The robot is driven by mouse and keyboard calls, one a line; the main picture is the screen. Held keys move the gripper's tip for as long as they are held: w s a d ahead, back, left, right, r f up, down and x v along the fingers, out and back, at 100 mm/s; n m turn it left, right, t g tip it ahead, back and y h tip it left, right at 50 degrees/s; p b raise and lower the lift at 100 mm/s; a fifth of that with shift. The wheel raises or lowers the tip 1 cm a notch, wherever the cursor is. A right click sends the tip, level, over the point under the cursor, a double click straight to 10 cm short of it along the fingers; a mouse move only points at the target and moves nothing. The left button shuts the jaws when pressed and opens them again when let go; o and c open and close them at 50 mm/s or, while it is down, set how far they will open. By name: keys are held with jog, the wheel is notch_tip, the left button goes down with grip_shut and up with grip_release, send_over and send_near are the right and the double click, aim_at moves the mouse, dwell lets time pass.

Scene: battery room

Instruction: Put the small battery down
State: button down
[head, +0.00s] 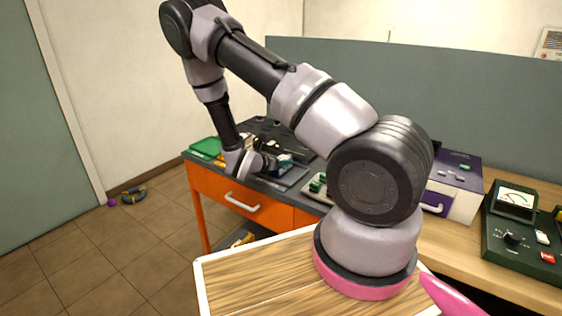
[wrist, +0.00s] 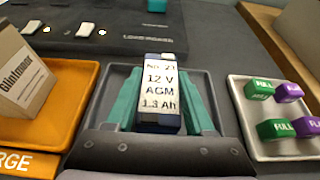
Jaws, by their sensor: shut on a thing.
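The small battery (wrist: 160,88) is a block with a white label reading 12 V AGM 1.3 Ah and dark blue ends. My gripper (wrist: 159,100) is shut on it, with a teal finger on each side. In the wrist view the battery appears over a grey tray (wrist: 220,95); I cannot tell whether its underside touches the tray floor. In the head view my gripper (head: 284,159) is low over the workbench (head: 200,158), and the battery there is too small to make out clearly.
Left of the grey tray is an orange tray (wrist: 62,132) with a cardboard box (wrist: 22,75). Right is a pale tray (wrist: 270,152) with green and purple cells marked FULL or FLAT. A dark unit (wrist: 110,40) stands behind. A purple-topped box (head: 458,172) stands further right.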

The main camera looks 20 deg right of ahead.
jog(key=shift+f, duration=0.1)
jog(key=shift+c, duration=1.3)
grip_release()
